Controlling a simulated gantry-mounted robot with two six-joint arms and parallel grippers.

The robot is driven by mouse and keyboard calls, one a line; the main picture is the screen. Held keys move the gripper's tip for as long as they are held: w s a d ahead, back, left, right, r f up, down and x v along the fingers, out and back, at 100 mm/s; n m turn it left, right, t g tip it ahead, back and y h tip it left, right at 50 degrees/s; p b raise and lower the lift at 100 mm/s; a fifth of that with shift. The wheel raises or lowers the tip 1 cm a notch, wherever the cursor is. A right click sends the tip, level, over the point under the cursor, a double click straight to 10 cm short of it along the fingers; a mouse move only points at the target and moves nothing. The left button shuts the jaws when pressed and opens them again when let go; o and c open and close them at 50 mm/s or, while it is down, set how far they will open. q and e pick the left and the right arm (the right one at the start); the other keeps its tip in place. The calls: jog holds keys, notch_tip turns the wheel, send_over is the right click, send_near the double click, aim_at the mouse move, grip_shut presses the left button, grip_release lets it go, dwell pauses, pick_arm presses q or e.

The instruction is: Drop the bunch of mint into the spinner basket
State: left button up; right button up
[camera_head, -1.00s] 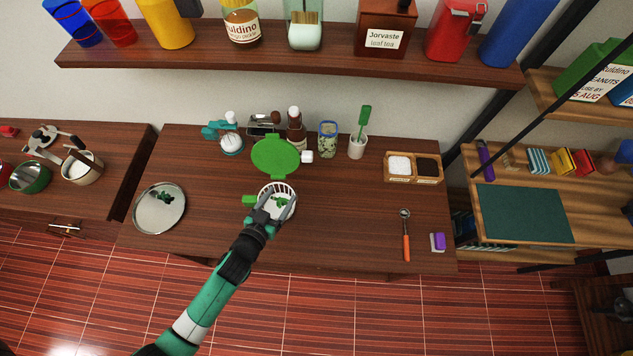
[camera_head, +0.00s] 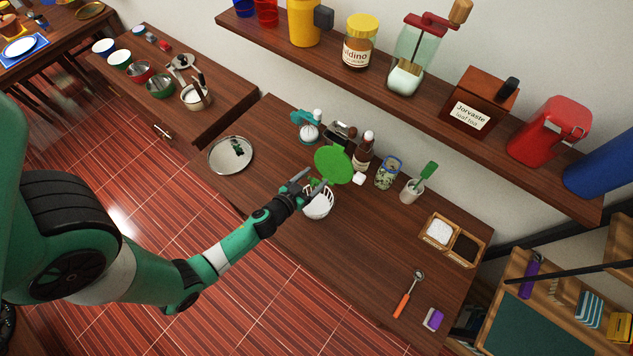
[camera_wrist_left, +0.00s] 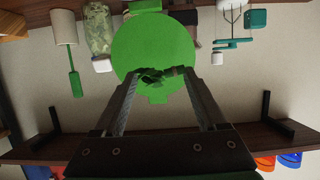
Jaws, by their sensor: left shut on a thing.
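My left gripper (camera_head: 304,181) is shut on a bunch of dark green mint (camera_head: 316,182), which also shows between its fingertips in the left wrist view (camera_wrist_left: 160,75). The gripper is at the upper left of the white slotted spinner basket (camera_head: 318,205) in the head view, partly overlapping its rim. I cannot tell the exact height of the mint over the basket. The round green lid (camera_head: 333,165) stands tilted up behind the basket and fills the middle of the wrist view (camera_wrist_left: 150,42). My right gripper is not in view.
A round metal plate (camera_head: 217,163) with more green leaves stands left. Bottles, a jar (camera_head: 387,174) and a cup with a green brush (camera_head: 411,190) stand along the back. A wooden two-part box (camera_head: 452,241) and an orange-handled scoop (camera_head: 406,296) lie right. The counter's middle front is clear.

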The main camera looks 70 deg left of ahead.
pick_arm(q)
notch_tip(320, 180, down, 4)
jog(key=b, duration=0.3)
jog(key=o, duration=1.2)
jog(key=shift+o, duration=0.2)
jog(key=b+v, duration=0.1)
jog(key=v, duration=1)
jog(key=shift+s+d, duration=0.15)
jog(key=shift+s, duration=0.1)
